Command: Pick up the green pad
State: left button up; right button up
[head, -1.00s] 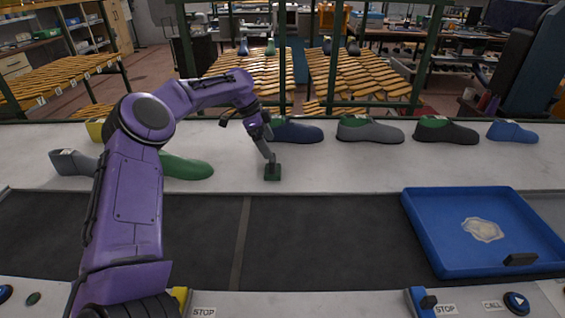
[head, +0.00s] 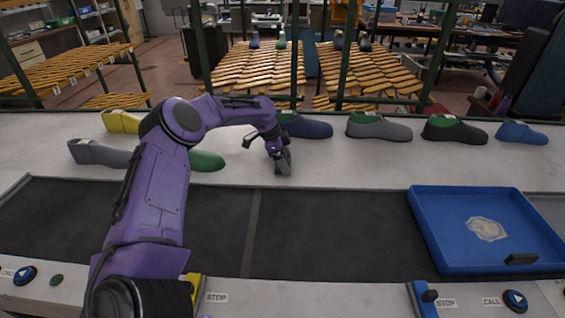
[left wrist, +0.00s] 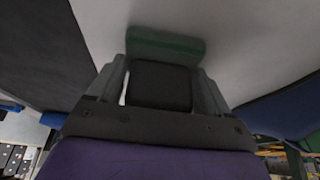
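The green pad (left wrist: 166,46) shows in the left wrist view as a flat green strip with rounded ends, against the white table top (left wrist: 250,40). A dark block (left wrist: 161,86) shows between my fingers just below it; I cannot tell whether it belongs to the pad. My left gripper (left wrist: 162,72) has its fingers spread on both sides of this block, with a thin bright gap beside the left finger. In the head view the left gripper (head: 284,166) is low over the white table, and its fingers largely hide the pad. My right gripper is out of view.
Behind the gripper stand a dark blue shoe last (head: 305,126), a grey one (head: 380,129), a black one (head: 455,132) and a blue one (head: 522,133). A green last (head: 207,161) lies left. A blue tray (head: 428,235) sits right on the dark belt (head: 330,230).

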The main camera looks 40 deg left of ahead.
pick_arm(q)
jog(key=shift+c, duration=0.4)
jog(key=shift+r, duration=0.25)
notch_tip(320, 180, up, 3)
jog(key=shift+f+b, duration=0.1)
jog(key=shift+b, duration=0.25)
jog(key=s+d+r+p, duration=0.4)
jog(key=s+r, duration=0.5)
jog(key=s, duration=0.4)
jog(key=shift+s+d+r, duration=0.2)
jog(key=shift+r, duration=0.15)
